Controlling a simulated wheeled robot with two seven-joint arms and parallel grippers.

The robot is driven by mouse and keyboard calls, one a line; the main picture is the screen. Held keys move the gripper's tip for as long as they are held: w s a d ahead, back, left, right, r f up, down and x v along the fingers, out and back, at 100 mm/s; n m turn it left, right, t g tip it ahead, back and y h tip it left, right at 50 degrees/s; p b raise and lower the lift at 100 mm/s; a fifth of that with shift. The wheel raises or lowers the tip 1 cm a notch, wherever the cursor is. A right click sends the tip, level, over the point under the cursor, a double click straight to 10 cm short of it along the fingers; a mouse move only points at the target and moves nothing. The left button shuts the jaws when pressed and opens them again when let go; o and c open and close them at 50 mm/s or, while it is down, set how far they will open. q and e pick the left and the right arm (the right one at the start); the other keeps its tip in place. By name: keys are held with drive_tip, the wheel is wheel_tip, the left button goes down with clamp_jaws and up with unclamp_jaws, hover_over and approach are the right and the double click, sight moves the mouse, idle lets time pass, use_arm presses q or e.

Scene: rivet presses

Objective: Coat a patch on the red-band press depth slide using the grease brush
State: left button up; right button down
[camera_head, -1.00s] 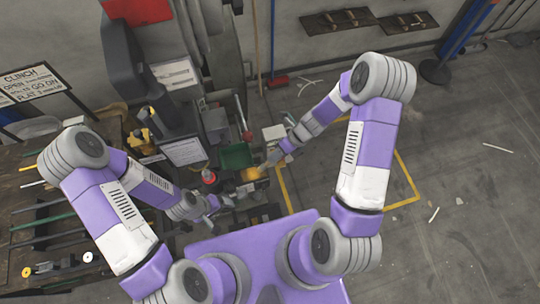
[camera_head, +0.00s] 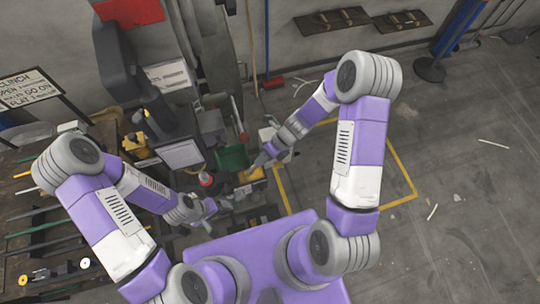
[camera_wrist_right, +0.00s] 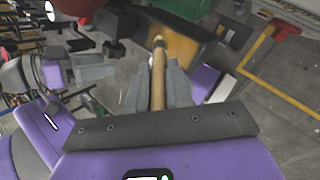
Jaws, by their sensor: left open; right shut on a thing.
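My right gripper (camera_wrist_right: 158,92) is shut on the grease brush (camera_wrist_right: 158,72); its wooden handle runs away from me between the fingers to a dark end. In the head view my right gripper (camera_head: 266,157) is just above a yellow block-like thing (camera_head: 251,174). The brush's bristles cannot be made out. My left gripper (camera_head: 211,207) is open, low and to the left, near a round red-topped thing (camera_head: 206,180). A large grey press with a red panel (camera_head: 130,11) stands at the back left. I cannot pick out a depth slide or a grease patch.
A green bin (camera_head: 232,158) sits left of my right gripper. A bench with rods and tools (camera_head: 40,235) lies at the left. A sign (camera_head: 27,88) stands behind it. The floor at the right (camera_head: 465,200) is mostly open, with scattered scraps.

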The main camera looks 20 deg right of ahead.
sight(253, 166)
drive_tip(key=shift+a, duration=1.95)
wheel_tip(253, 166, up, 3)
drive_tip(key=shift+a+f+p, duration=0.15)
drive_tip(key=shift+f+p, duration=0.05)
drive_tip(key=shift+p, duration=0.5)
drive_tip(key=shift+r+p, duration=0.65)
drive_tip(key=shift+p, duration=0.1)
wheel_tip(253, 166, up, 4)
drive_tip(key=p, duration=0.4)
drive_tip(key=shift+r, duration=0.1)
